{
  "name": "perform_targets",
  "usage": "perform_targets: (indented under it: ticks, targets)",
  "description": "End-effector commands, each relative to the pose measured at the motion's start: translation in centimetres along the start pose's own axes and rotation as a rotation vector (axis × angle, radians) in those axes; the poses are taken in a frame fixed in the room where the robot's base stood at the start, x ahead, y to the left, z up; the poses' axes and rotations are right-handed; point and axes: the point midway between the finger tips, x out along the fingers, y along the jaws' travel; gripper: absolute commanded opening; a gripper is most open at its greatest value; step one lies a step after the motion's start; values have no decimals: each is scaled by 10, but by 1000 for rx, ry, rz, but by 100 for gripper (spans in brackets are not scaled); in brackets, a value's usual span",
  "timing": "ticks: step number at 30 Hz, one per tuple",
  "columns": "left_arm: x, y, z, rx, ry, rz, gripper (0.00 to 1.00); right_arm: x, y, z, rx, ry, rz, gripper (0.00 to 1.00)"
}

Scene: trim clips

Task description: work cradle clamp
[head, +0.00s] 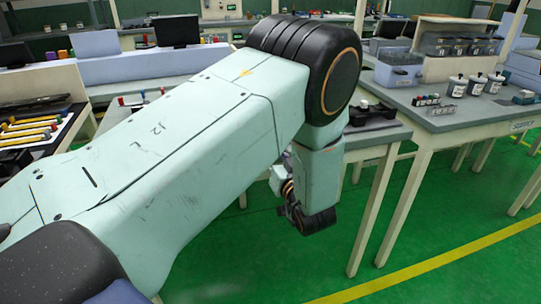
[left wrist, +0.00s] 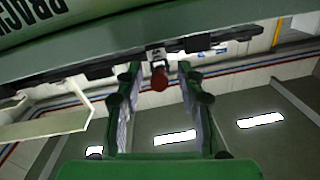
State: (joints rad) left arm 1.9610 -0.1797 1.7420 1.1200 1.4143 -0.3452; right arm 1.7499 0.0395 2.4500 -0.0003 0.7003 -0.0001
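In the left wrist view a round red knob (left wrist: 159,79) hangs on a small light fitting at the edge of a long grey-green body (left wrist: 180,32) with partly cut-off lettering. I cannot tell for sure that this is the cradle clamp. My left gripper (left wrist: 158,68) is open, its two fingers on either side of the knob with visible gaps, apparently not touching it. My right gripper is in neither view.
A bench (head: 480,115) on the right holds several white pots and small parts. A black fixture (head: 372,112) sits on the nearer bench just right of my arm. Tools with yellow handles (head: 28,133) lie on the left bench. Green floor (head: 440,220) is clear at right.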

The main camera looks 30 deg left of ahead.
Motion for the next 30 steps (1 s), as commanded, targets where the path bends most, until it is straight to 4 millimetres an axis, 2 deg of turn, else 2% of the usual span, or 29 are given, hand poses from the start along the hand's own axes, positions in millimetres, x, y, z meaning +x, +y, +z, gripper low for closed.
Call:
perform_targets:
  ticks: [6, 14, 27, 30]
  targets:
    - [17, 1, 0, 0, 1, 0, 38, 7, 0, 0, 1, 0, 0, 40]
    - [20, 2, -1, 0, 1, 1, 38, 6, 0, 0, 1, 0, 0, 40]
    - [20, 2, -1, 0, 0, 1, 2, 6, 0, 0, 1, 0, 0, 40]
    - [20, 2, -1, 0, 0, 0, 0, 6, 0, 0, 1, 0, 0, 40]
